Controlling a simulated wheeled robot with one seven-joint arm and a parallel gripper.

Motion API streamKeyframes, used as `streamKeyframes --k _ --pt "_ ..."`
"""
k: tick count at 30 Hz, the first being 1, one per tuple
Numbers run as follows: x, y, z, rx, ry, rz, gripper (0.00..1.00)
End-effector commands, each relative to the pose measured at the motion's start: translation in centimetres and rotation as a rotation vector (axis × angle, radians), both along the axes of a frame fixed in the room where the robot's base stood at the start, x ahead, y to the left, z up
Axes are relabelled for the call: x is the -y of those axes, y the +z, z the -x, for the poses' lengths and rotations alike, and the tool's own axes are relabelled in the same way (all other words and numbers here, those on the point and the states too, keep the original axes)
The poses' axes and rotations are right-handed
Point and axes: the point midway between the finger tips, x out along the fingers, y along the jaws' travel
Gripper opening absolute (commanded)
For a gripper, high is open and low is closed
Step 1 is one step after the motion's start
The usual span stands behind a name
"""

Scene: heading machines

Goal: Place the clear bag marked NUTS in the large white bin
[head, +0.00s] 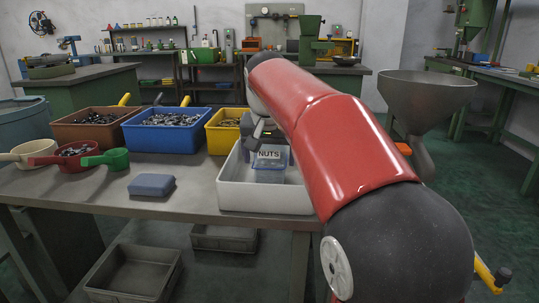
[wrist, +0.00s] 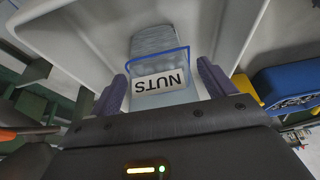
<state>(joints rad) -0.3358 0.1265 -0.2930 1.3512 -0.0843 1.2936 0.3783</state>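The clear bag marked NUTS (head: 269,176) has a white label and a blue edge. In the head view it shows within the walls of the large white bin (head: 265,201) at the front of the bench. The bag (wrist: 158,42) also shows in the wrist view, between my fingers, with bin walls around it. My gripper (wrist: 161,72) is open, with a gap between each finger and the bag's sides. I cannot tell whether the bag rests on the bin floor. My red arm hides the bin's right part in the head view.
Brown (head: 92,133), blue (head: 164,138) and yellow (head: 222,138) bins of metal parts stand left of and behind the white bin. A blue-grey block (head: 152,185) and several scoops lie at the left. A grey funnel (head: 428,97) stands at the right.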

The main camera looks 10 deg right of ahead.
Motion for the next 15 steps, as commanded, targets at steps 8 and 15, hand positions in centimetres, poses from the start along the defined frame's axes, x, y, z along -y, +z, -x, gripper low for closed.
streamKeyframes --k 8,15 --pt "0.0 0.0 0.0 0.000 0.000 0.000 0.89" --pt "-0.2 2.0 0.6 0.003 0.001 -0.001 0.89"
